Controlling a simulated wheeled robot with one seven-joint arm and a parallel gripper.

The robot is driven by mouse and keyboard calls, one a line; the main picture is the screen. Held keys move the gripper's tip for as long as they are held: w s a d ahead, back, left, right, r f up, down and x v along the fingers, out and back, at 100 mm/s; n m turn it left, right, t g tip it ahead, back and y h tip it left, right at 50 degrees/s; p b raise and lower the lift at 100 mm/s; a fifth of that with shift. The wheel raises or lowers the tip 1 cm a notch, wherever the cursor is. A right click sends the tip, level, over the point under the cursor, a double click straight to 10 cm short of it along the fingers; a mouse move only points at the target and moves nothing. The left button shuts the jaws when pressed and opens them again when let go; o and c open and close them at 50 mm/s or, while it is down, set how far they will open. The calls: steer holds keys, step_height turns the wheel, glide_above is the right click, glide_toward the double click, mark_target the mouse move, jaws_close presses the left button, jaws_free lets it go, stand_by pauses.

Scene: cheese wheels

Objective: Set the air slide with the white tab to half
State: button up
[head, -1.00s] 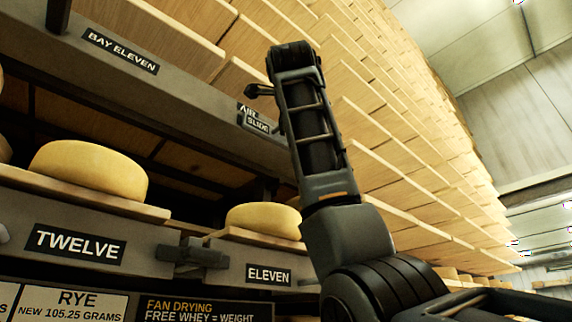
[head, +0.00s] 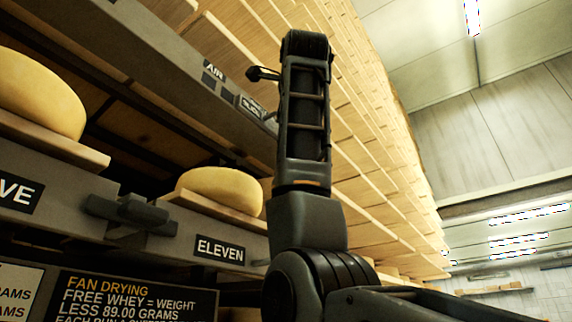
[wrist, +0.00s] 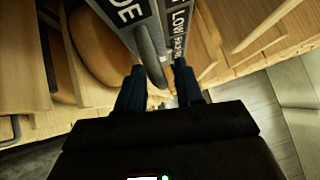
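The air slide is marked by a small AIR label (head: 215,70) on the grey beam in the head view, with another small, blurred label (head: 250,107) further along. A grey rounded bar (wrist: 149,50) reaches down from above to between the fingers. I cannot tell whether it touches them or whether it is part of the slide. In the head view my raised arm hides the gripper and part of the beam.
Cheese wheels lie on boards at left, one (head: 222,187) above the ELEVEN plate (head: 220,250). A dark grey block-like fitting (head: 130,215) juts out beside it. A FAN DRYING sign (head: 130,298) hangs below. Board ends (head: 345,130) rise behind my arm. The right side shows open room.

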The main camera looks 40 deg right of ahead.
steer(key=b+v, duration=0.2)
steer(key=v, duration=0.6)
stand_by(0.7)
